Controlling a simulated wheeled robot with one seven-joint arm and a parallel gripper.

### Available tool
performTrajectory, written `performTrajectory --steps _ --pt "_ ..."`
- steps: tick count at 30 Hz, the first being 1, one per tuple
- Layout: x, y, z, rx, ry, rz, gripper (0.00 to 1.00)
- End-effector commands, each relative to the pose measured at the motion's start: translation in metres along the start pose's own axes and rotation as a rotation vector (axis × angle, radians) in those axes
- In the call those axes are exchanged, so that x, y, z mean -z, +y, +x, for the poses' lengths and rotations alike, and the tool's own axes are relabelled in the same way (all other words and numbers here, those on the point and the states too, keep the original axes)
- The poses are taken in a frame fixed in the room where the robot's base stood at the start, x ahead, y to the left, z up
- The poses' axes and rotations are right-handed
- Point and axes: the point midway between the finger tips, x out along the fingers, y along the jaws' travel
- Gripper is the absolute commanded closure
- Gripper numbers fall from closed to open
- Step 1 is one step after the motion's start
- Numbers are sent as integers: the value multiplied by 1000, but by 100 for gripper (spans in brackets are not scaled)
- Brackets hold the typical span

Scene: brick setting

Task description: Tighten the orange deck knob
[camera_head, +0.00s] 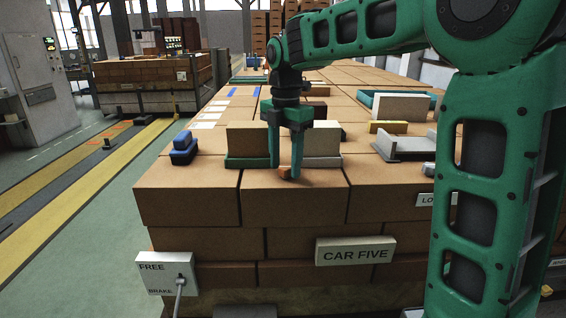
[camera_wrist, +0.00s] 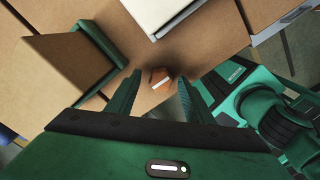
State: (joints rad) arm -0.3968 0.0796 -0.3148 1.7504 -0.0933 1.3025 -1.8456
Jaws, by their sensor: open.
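The small orange knob (camera_head: 285,172) sits on the top of the front brick stack, near its front edge. In the wrist view the orange knob (camera_wrist: 159,77) has a faceted shape and a pale mark across it. My gripper (camera_head: 284,170) points down over the knob, and its green fingers stand apart on either side of it. In the wrist view the fingertips of my gripper (camera_wrist: 158,80) are open, with the knob between and slightly ahead of them. I see gaps beside the knob in the wrist view; contact cannot be made out.
A brick in a green tray (camera_head: 247,163) stands just left of my gripper, and a pale block (camera_head: 322,142) just behind right. A FREE/BRAKE lever plate (camera_head: 167,273) is on the front.

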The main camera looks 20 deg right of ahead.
Motion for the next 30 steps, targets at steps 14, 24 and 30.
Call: performTrajectory --steps 14,24,30 --pt "0 1 -1 -2 -1 7 94" --pt "0 2 -1 -5 -1 151 94" --pt "0 2 -1 -7 -1 323 94"
